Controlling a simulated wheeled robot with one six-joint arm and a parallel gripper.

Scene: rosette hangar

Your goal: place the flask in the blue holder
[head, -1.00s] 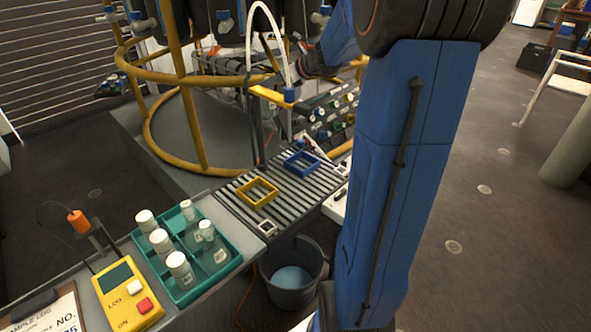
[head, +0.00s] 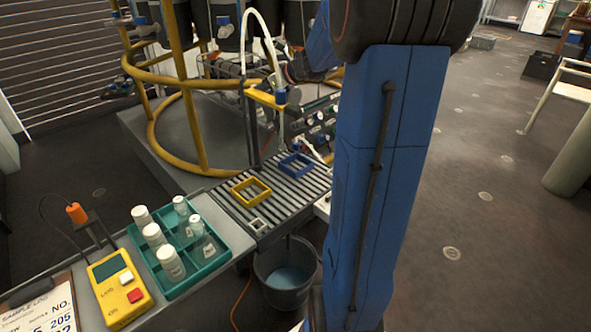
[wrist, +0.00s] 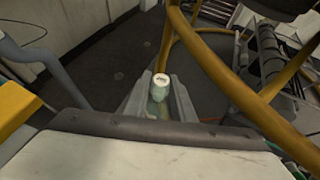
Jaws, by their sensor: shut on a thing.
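In the wrist view my gripper (wrist: 161,98) is shut on a flask (wrist: 160,84) with a white cap and a pale, greenish body. The fingers stand on either side of it and hide part of its body. In the head view my arm hides the gripper and the held flask. The blue holder (head: 288,171) is an open square frame on the slatted rack, at its far right end. It looks empty. The wrist view does not show the holder, so the distance from flask to holder cannot be told.
A teal tray (head: 222,262) of several white-capped bottles and a yellow meter (head: 118,288) stand left. A bucket (head: 285,290) sits below. Yellow rails (head: 185,110) rise behind.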

